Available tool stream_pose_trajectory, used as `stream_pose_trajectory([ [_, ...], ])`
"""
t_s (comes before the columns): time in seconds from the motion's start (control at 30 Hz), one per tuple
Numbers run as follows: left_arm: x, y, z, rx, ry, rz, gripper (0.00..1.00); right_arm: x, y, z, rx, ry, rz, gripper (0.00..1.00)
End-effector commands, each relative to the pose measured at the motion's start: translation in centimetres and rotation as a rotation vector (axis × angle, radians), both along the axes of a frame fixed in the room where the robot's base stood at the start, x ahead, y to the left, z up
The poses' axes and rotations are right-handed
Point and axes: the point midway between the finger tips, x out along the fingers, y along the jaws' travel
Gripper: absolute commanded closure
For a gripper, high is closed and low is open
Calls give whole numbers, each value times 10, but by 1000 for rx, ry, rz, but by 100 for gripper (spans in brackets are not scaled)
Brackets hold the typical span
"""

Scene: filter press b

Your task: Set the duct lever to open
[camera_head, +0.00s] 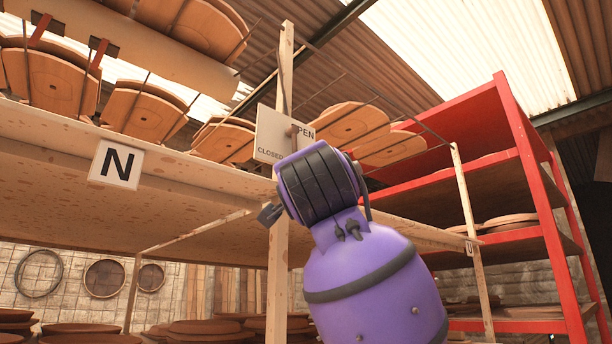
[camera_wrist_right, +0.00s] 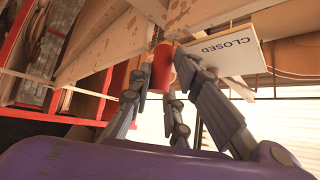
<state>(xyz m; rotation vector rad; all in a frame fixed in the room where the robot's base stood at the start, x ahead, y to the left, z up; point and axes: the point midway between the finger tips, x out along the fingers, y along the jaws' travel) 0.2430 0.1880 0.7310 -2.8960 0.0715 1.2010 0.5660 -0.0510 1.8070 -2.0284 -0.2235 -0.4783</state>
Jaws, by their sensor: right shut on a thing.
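The sign board (camera_head: 268,135) with the words OPEN at its upper right and CLOSED at its lower left is fixed on a wooden post. Its CLOSED word also shows in the right wrist view (camera_wrist_right: 216,48). The duct lever shows there as a red handle (camera_wrist_right: 162,72) beside the sign. My right gripper (camera_wrist_right: 170,82) has its fingers around this handle and is shut on it. In the head view my purple right arm covers most of the lever and gripper, so the lever's exact angle cannot be told. My left gripper is not in view.
The wooden post (camera_head: 279,270) stands right behind my right wrist. A wooden shelf (camera_head: 60,135) with a white N sign (camera_head: 117,164) runs to the left. A red rack (camera_head: 545,200) stands at the right. Thin rods and hanging boards are above.

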Motion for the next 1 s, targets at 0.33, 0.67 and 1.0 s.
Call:
stream_pose_trajectory([
  [0.33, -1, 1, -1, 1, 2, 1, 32, 20, -25, 0, -184, -130, -2, 100],
  [0.67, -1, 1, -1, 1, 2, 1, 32, 34, -47, 10, -364, -261, -4, 100],
  [1.0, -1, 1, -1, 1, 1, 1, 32, 40, -54, 17, -451, -325, -2, 100],
])
